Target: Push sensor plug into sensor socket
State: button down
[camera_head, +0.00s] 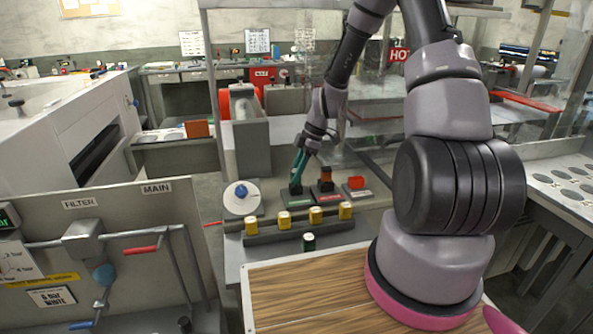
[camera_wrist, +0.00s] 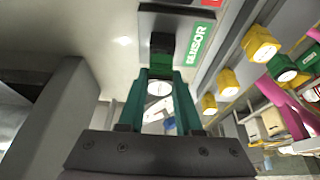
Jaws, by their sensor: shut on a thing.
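My gripper (camera_head: 296,176) is at the left dark socket block (camera_head: 299,201), which has a green label. In the wrist view, the teal fingers (camera_wrist: 162,74) are shut on a dark green plug (camera_wrist: 161,43). The plug's far end meets the dark sensor socket (camera_wrist: 180,22), beside the green label (camera_wrist: 197,43) that reads like "SENSOR". How deep the plug sits in the socket is hidden. In the head view the plug is mostly hidden by the fingers and too small to make out.
A rail with several yellow pieces (camera_head: 284,219) and a green piece (camera_head: 309,241) lie in front. A round dial (camera_head: 240,197) is left.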

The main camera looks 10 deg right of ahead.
jog(key=shift+f, duration=0.1)
jog(key=c, duration=0.5)
grip_release()
jog(key=v, duration=1)
jog(key=shift+d+r, duration=0.15)
jog(key=shift+r, duration=0.25)
